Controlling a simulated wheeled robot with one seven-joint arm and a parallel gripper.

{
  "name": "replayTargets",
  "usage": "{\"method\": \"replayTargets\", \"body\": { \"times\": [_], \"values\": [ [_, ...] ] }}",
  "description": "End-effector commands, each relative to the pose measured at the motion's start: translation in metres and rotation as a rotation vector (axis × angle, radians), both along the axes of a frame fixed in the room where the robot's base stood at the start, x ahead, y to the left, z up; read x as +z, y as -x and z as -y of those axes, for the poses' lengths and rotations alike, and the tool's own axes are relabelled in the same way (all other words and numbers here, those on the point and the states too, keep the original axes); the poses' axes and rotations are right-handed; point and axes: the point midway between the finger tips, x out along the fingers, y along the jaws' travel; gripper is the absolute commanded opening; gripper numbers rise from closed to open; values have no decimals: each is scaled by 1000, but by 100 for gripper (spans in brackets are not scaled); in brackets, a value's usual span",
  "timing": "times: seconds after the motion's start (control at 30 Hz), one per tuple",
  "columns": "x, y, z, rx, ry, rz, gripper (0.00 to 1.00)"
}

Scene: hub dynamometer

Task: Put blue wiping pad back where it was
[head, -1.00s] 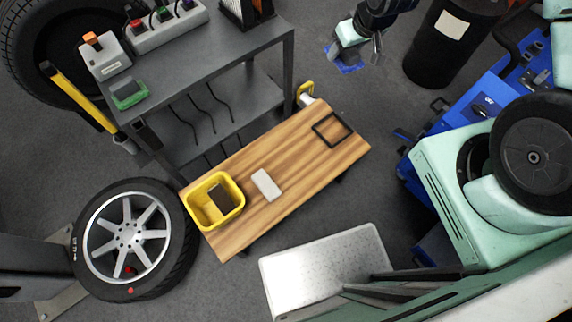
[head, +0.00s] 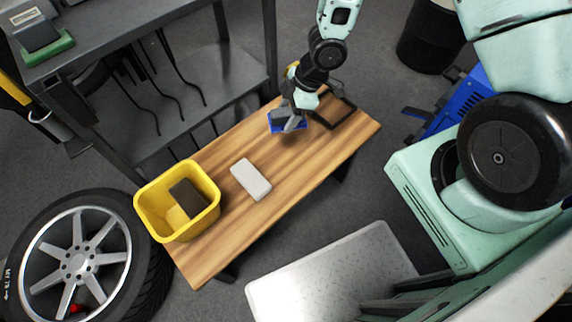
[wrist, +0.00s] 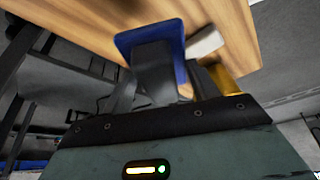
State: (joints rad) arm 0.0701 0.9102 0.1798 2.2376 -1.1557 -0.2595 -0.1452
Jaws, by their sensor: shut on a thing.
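The blue wiping pad (head: 274,122) is held in my gripper (head: 291,118) over the far part of the wooden bench (head: 290,170). In the wrist view the blue pad (wrist: 151,42) sits at the fingers, with the bench top (wrist: 90,20) behind it. My gripper is shut on the pad. A black square frame (head: 347,112) lies on the bench just right of my gripper, partly hidden by it. I cannot tell whether the pad touches the bench.
A light grey block (head: 250,179) lies mid-bench. A yellow bin (head: 150,222) with a dark block (head: 187,198) inside stands at the near end. A dark metal cart (head: 215,85) borders the bench. A wheel (head: 75,262) is at lower left, a metal plate (head: 335,275) at lower right.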

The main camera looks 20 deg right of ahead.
Motion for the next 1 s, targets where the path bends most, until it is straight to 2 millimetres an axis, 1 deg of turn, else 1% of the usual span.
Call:
{"method": "replayTargets", "body": {
  "times": [0.03, 0.1, 0.27, 0.37, 0.5, 0.6, 0.77, 0.87, 1.0],
  "values": [
    [-23, 2, -3, 38, -2, 0, 41],
    [-34, 5, -5, 86, 0, 0, 41],
    [-48, 9, -9, 147, 0, 0, 41],
    [-63, 10, -10, 161, 0, -1, 41],
    [-90, 10, -10, 162, 0, -2, 41],
    [-103, 10, -9, 160, 1, -1, 41],
    [-112, 9, -9, 159, 0, -1, 41],
    [-124, 9, -9, 158, 1, -1, 41],
    [-144, 10, -9, 159, 1, -1, 41]
  ]
}}
